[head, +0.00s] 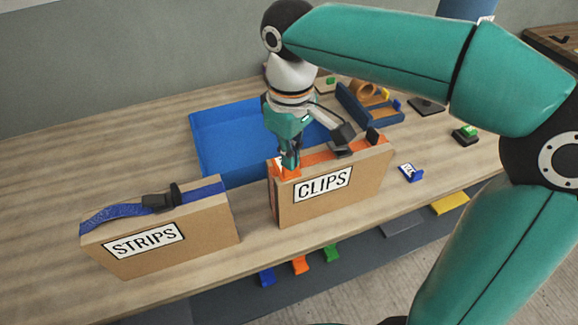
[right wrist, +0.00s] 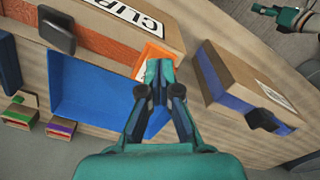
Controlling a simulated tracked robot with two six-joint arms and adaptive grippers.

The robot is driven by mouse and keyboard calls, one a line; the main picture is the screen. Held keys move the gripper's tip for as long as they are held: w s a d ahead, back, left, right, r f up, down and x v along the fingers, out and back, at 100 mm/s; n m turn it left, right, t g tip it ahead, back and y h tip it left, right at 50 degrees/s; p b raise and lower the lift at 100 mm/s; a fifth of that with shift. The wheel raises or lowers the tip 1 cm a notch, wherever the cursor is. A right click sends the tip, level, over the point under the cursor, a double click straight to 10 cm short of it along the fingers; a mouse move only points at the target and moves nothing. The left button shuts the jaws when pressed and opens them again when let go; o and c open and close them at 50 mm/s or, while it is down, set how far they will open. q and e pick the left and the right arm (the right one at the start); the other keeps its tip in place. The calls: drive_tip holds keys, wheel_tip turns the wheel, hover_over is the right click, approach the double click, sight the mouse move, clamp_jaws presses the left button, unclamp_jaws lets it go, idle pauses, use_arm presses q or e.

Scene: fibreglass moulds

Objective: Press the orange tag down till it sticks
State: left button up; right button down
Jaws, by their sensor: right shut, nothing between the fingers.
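The orange tag (head: 292,173) is at the left end of the CLIPS box top, with a pale patch showing. My right gripper (head: 289,165) points down at it, fingers shut and empty. In the right wrist view my right gripper's fingertips (right wrist: 159,66) overlap the orange tag (right wrist: 150,50), so part of it is hidden. I cannot tell whether they press on it. The cardboard CLIPS box (head: 335,197) has an orange strap (head: 312,153) along its top. My left gripper (right wrist: 264,10) seems to show small at the top right of the right wrist view; its fingers are unclear.
The STRIPS box (head: 190,240) with a blue strap stands at the left. A blue tray (head: 215,130) lies behind the CLIPS box. A blue holder (head: 360,110) and small coloured pieces are at the right. Bare wood lies between the two boxes.

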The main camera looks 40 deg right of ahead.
drive_tip(key=shift+r+p, duration=3.25)
drive_tip(key=shift+r, duration=0.25)
use_arm(q)
wheel_tip(320, 180, up, 7)
drive_tip(key=shift+f, duration=0.2)
drive_tip(key=shift+s, duration=0.1)
use_arm(e)
drive_tip(key=shift+s+f, duration=0.1)
